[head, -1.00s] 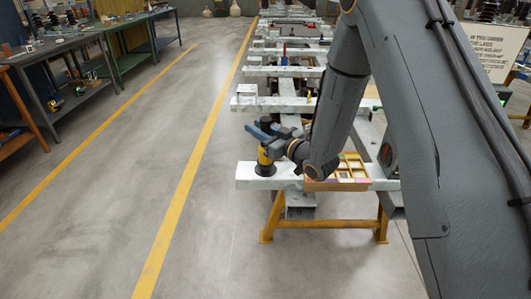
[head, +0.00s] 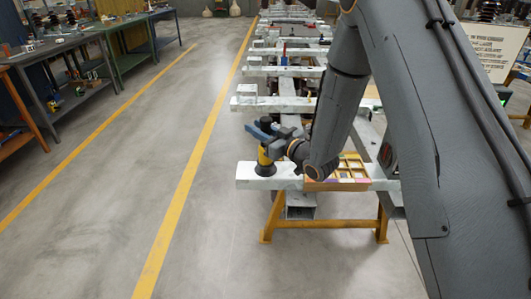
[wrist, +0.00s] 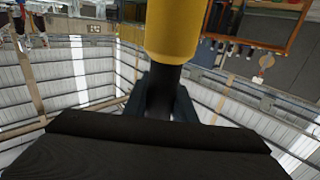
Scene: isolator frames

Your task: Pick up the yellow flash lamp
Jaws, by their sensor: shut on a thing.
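The yellow flash lamp (head: 264,158) has a yellow body and a dark base. In the head view it is upright at the left end of the nearest white beam (head: 246,176). My gripper (head: 264,133) is at the lamp's upper part, with its blue-grey fingers around it. In the wrist view the yellow body (wrist: 176,30) fills the top middle, and its dark narrower part is between my fingers (wrist: 166,95). My gripper is shut on the lamp. I cannot tell whether the lamp's base touches the beam.
An orange compartment tray (head: 341,184) lies on the same beam, right of my gripper. The beam rests on a yellow-legged trestle (head: 325,224). More beams run back behind it. Open grey floor (head: 130,180) with yellow lines lies left, before the workbenches (head: 65,70).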

